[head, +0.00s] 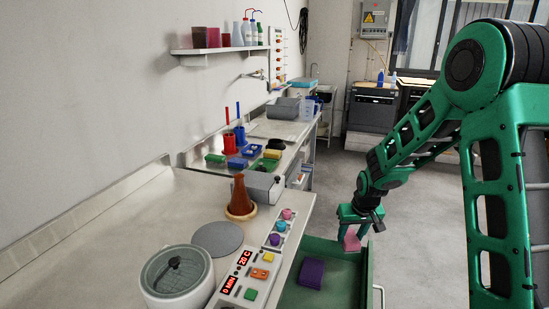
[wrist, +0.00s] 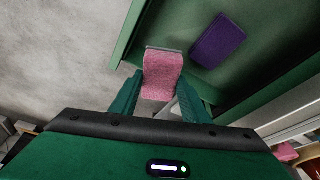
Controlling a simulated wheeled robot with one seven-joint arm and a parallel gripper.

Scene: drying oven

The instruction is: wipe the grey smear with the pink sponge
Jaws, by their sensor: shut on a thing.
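My gripper (head: 354,222) is shut on the pink sponge (head: 351,242), over the far end of a green open tray. In the wrist view the pink sponge (wrist: 162,74) sits between the two green fingers of my gripper (wrist: 160,98), its far end sticking out past them. A flat grey round patch (head: 217,238) lies on the pale counter, left of the tray. I cannot tell whether it is the grey smear or a flat disc.
A purple block (head: 311,273) lies in the green tray (head: 342,293). A control panel (head: 247,283), a brown cone-shaped vessel (head: 241,197) and a lidded round pot (head: 176,274) stand around the grey patch. The counter's left part is clear.

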